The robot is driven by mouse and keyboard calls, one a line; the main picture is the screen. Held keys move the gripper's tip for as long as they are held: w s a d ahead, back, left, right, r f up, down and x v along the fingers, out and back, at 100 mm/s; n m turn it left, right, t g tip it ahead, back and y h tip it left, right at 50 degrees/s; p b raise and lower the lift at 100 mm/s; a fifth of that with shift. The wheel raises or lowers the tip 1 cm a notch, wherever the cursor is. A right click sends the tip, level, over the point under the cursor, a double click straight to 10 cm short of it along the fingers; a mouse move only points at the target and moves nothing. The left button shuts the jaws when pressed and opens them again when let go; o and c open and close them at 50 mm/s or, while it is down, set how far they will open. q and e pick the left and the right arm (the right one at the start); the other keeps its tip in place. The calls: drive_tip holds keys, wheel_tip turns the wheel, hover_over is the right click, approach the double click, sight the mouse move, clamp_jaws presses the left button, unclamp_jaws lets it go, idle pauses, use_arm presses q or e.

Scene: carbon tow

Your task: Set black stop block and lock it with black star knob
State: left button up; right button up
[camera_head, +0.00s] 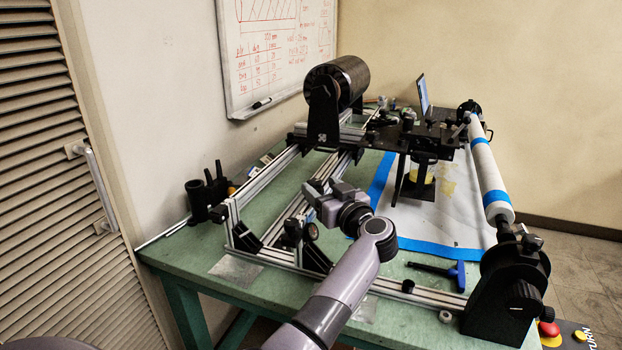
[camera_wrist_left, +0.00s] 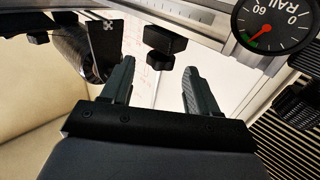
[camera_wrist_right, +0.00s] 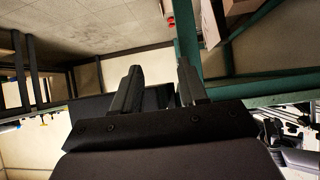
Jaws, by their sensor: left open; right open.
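The black stop block (camera_wrist_left: 165,39) shows in the left wrist view against a silver rail. The black star knob (camera_wrist_left: 160,61) shows just below it in that picture. Both appear between and beyond the open fingers of my left gripper (camera_wrist_left: 158,66), with nothing held. I cannot tell how the knob is seated. In the head view my left gripper (camera_head: 316,191) is above the rails near the table's middle, partly hiding what lies behind it. My right gripper (camera_wrist_right: 159,68) is open and empty in its wrist view, low near green table legs; it is outside the head view.
A RAIL gauge (camera_wrist_left: 268,28) sits close to the block. A black roller (camera_head: 340,80) stands at the back of the green table (camera_head: 190,258). A white tube with blue bands (camera_head: 488,175) runs along the right.

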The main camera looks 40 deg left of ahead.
use_arm(q)
drive_tip(key=x, duration=0.6)
drive_tip(key=shift+d, duration=0.1)
drive_tip(key=c, duration=1)
